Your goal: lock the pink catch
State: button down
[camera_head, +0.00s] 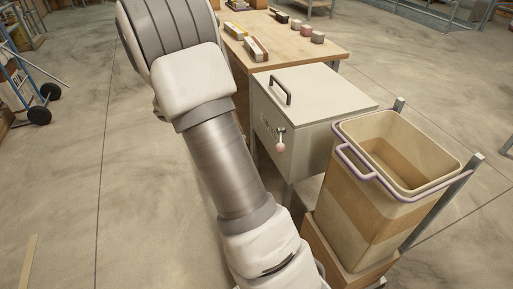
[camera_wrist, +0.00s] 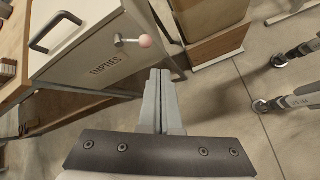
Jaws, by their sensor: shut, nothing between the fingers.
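The pink catch (camera_head: 280,146) is a small metal lever with a pink ball knob on the front of a white lidded box (camera_head: 316,95). In the head view the knob hangs below the metal pivot. In the wrist view the pink knob (camera_wrist: 145,41) sticks out to the right of its pivot, above the word EMPTIES on the box front. My gripper (camera_wrist: 161,73) is shut and empty, its fingertips below and to the right of the knob, apart from it in the picture. In the head view my arm shows but the gripper's fingers do not.
A beige bin with a lilac rim handle (camera_head: 345,163) stands on a wooden crate right of the box. A wooden table (camera_head: 293,44) with several small blocks is behind. A blue hand truck (camera_head: 22,80) stands far left. Open concrete floor lies left of my arm.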

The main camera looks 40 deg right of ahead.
aim_at(280, 141)
jog(key=w+d+f+n+h+b, duration=0.1)
jog(key=d+f+n+b, duration=0.1)
jog(key=f, duration=0.5)
jog(key=w+d+f+n+h+b, duration=0.1)
jog(key=d+f, duration=0.3)
jog(key=f, duration=0.4)
jog(key=shift+w+f+n+h+b, duration=0.25)
jog(key=shift+w+n+h+b, duration=0.1)
jog(key=shift+w+n+h, duration=0.35)
jog(key=shift+d, duration=0.15)
jog(key=s+d+b, duration=0.2)
jog(key=d+b, duration=0.1)
jog(key=d, duration=0.6)
jog(key=shift+s+f, duration=0.25)
jog(key=shift+f, duration=0.15)
jog(key=shift+a+r, duration=0.1)
jog(key=shift+r, duration=0.05)
jog(key=shift+s+r+n+g+p, duration=0.15)
jog(key=shift+n+g+p, duration=0.15)
jog(key=shift+p, duration=0.2)
